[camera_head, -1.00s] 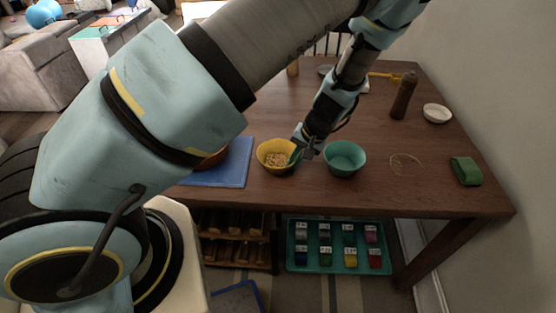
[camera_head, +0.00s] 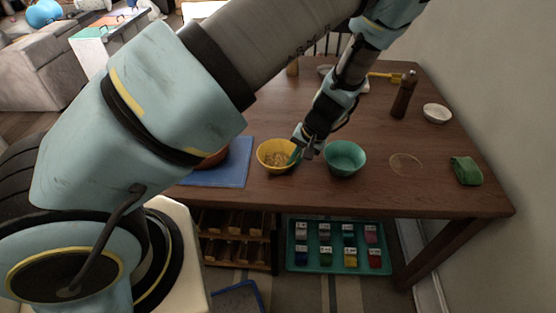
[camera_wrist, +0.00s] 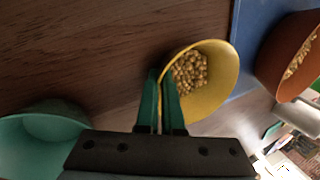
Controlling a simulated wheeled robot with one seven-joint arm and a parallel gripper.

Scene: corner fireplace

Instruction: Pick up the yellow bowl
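The yellow bowl (camera_head: 268,164) stands on the brown table, with small yellowish pieces inside. It also shows in the wrist view (camera_wrist: 222,68). My gripper (camera_head: 296,154) reaches down at the bowl's right rim in the head view. In the wrist view my gripper's two green fingers (camera_wrist: 161,84) are close together with the bowl's near rim between them, one finger inside the bowl and one outside. The fingers look shut on the rim. The bowl looks level, and I see no clear gap under it.
A teal bowl (camera_head: 345,172) stands close to the right of my gripper. A blue mat (camera_head: 233,172) with an orange-brown bowl (camera_wrist: 272,62) lies to the left. A green cloth (camera_head: 466,171), a brown bottle (camera_head: 403,97) and a white bowl (camera_head: 437,114) are farther right.

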